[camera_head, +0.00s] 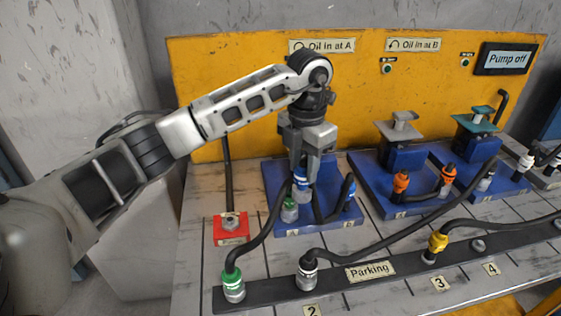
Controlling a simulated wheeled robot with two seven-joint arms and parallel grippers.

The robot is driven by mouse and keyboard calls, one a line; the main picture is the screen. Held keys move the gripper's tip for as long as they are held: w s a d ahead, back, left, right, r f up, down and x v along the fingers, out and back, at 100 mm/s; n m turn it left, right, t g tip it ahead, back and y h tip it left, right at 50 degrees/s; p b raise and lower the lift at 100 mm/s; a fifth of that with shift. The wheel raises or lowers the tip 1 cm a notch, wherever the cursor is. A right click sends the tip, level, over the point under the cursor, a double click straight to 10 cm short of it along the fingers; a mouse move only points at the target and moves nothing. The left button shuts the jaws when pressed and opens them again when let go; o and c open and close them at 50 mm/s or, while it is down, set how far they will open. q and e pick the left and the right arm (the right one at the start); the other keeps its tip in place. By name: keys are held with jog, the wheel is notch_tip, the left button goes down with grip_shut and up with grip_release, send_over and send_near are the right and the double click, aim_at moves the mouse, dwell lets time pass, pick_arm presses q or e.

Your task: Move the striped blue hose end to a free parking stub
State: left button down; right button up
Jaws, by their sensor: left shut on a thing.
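My left gripper (301,176) points down over the nearest blue base plate (272,190) and is shut on the blue hose end with a pale stripe (302,187). A green-collared fitting (290,211) stands just below and left of it; I cannot tell whether they touch. A second blue fitting (350,192) is at the plate's right side. On the dark parking rail (385,268), a bare stub (478,245) stands near label 4 (491,269). A green hose end (233,285), a black-and-white one (307,275) and a yellow one (437,243) sit on the rail. My right gripper is not in view.
A red block (231,228) with a fitting stands left of the plate. Black hoses (385,243) arch over the bench. Farther right are blue plates with orange hose ends (400,183). A yellow panel (220,90) and a "Pump off" display (507,59) stand behind.

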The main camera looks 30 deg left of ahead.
pick_arm(q)
jog(key=w+d, duration=0.5)
jog(key=d, duration=0.6)
jog(key=shift+d, duration=0.4)
